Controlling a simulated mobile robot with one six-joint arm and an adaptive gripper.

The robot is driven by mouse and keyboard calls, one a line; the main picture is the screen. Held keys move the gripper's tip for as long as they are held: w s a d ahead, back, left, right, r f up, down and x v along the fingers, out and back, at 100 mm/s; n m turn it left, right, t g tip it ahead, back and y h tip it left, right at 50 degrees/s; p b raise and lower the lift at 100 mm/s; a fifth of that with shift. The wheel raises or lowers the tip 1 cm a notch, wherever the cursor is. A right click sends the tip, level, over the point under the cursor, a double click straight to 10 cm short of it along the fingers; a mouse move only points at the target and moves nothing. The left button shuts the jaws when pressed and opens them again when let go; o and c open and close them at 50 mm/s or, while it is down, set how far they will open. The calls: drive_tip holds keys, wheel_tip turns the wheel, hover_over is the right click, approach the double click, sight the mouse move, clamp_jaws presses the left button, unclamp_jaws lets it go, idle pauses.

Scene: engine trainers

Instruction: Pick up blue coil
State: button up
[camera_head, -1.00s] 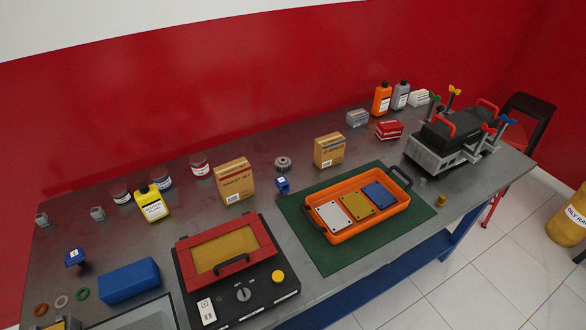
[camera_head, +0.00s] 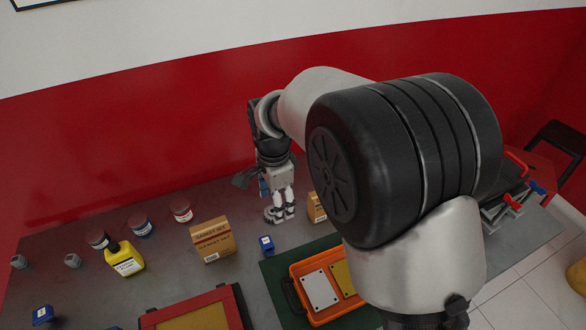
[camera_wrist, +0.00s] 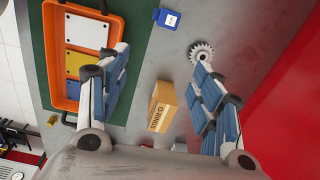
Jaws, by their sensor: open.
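A small blue coil (camera_head: 267,245) with a white label stands on the grey bench, just right of the gasket set box. It also shows at the top of the wrist view (camera_wrist: 167,18). A similar blue part (camera_head: 42,313) sits at the front left of the bench. My gripper (camera_head: 280,214) is open and points down over the bench, behind and slightly right of the nearer coil in the head view. In the wrist view my fingers (camera_wrist: 161,60) are spread with nothing between their pads, and the coil lies beyond the fingertips.
A grey gear (camera_wrist: 201,51) lies beside one fingertip. An O-rings box (camera_wrist: 163,106) stands below, between the fingers. The gasket set box (camera_head: 213,239) is left of the coil. An orange tray (camera_head: 300,267) of plates on a green mat is to its right.

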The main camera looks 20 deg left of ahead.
drive_tip(key=s+a+f, duration=0.2)
drive_tip(key=a+f, duration=0.1)
drive_tip(key=f, duration=0.1)
drive_tip(key=b, duration=0.3)
hover_over(266, 241)
drive_tip(key=shift+m, duration=0.4)
drive_tip(key=f, duration=1)
drive_tip(key=shift+s+d, duration=0.1)
drive_tip(key=shift+d, duration=0.2)
drive_tip(key=shift+a+f+b, duration=0.15)
drive_tip(key=shift+f+b, duration=0.5)
drive_tip(key=shift+f, duration=0.95)
drive_tip(key=shift+a+f+b, duration=0.1)
drive_tip(key=shift+f+b, duration=0.5)
drive_tip(key=shift+f, duration=1)
drive_tip(key=shift+r, duration=0.1)
drive_tip(key=shift+c, duration=0.2)
drive_tip(key=c, duration=1)
